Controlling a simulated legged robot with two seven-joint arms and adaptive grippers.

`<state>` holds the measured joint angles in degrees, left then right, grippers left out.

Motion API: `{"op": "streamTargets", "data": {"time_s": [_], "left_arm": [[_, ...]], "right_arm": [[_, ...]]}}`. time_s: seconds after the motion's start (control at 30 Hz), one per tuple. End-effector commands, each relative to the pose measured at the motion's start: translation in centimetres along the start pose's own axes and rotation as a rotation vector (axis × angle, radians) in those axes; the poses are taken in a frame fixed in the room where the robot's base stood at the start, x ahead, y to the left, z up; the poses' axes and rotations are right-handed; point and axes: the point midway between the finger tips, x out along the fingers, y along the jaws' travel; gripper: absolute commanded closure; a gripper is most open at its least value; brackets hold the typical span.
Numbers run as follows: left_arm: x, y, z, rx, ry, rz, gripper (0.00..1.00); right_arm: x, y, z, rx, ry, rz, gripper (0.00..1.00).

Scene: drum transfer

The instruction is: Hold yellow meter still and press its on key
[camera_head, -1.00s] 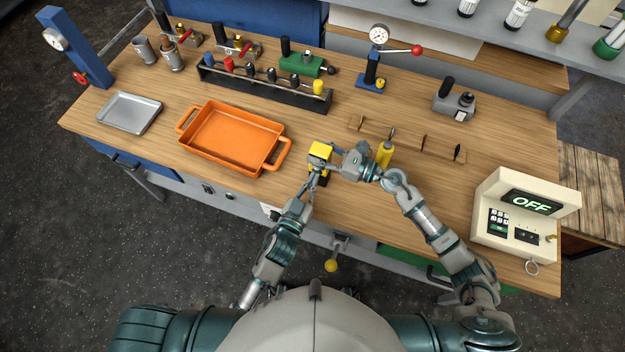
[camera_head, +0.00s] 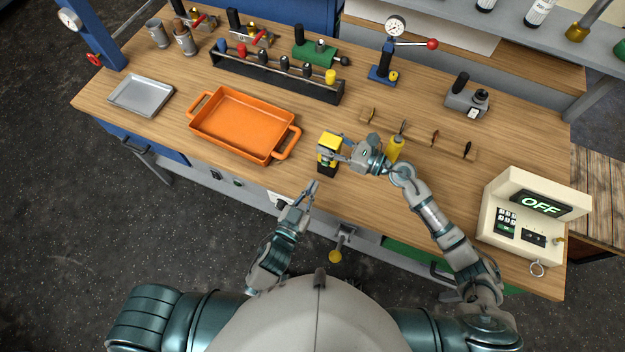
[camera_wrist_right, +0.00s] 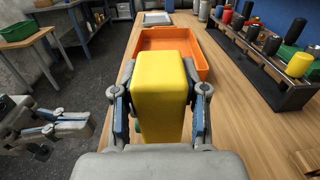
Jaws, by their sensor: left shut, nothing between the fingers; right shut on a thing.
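The yellow meter (camera_head: 328,143) stands on the bench near its front edge, right of the orange tray, with a dark lower part. My right gripper (camera_head: 342,152) is shut on the meter from its right side. In the right wrist view the yellow meter (camera_wrist_right: 160,92) sits between the two fingers, which touch its sides. My left gripper (camera_head: 311,188) is shut and empty, in front of and below the meter, apart from it at the bench's front edge. It also shows at the left of the right wrist view (camera_wrist_right: 82,124). The meter's on key cannot be made out.
The orange tray (camera_head: 202,128) lies left of the meter. A yellow-handled tool (camera_head: 395,148) stands close behind my right wrist, by a low wooden rack (camera_head: 450,147). A cream box reading OFF (camera_head: 497,246) stands at the bench's right end. Bare wood lies between.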

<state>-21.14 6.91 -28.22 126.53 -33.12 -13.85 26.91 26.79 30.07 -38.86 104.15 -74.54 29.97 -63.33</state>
Motion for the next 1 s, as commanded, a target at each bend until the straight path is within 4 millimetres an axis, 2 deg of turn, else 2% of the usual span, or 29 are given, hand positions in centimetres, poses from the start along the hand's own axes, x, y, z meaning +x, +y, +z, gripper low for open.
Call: {"op": "streamTargets", "data": {"time_s": [0.03,0.07,0.17,0.47,0.57,0.67,1.0], "left_arm": [[0.0,0.0,0.0,0.0,0.0,0.0,1.0],[0.0,0.0,0.0,0.0,0.0,0.0,1.0],[0.0,0.0,0.0,0.0,0.0,0.0,1.0],[0.0,0.0,0.0,0.0,0.0,0.0,1.0],[0.0,0.0,0.0,-0.001,0.0,0.0,1.0],[0.0,0.0,0.0,-0.001,0.0,0.0,1.0],[0.0,0.0,0.0,-0.001,0.0,0.0,1.0]], "right_arm": [[0.0,0.0,-0.1,0.001,0.001,0.0,1.0],[0.0,0.0,-0.1,0.001,0.001,0.0,0.54],[0.0,0.0,-0.1,0.001,0.001,0.0,0.29],[-0.1,0.0,0.0,0.0,0.0,0.0,0.28],[-0.6,-0.1,-0.1,0.0,0.002,-0.002,0.28],[-2.0,0.0,-0.1,0.002,0.002,-0.001,0.28],[-9.4,-0.1,-0.3,0.003,0.003,-0.002,0.28]]}}
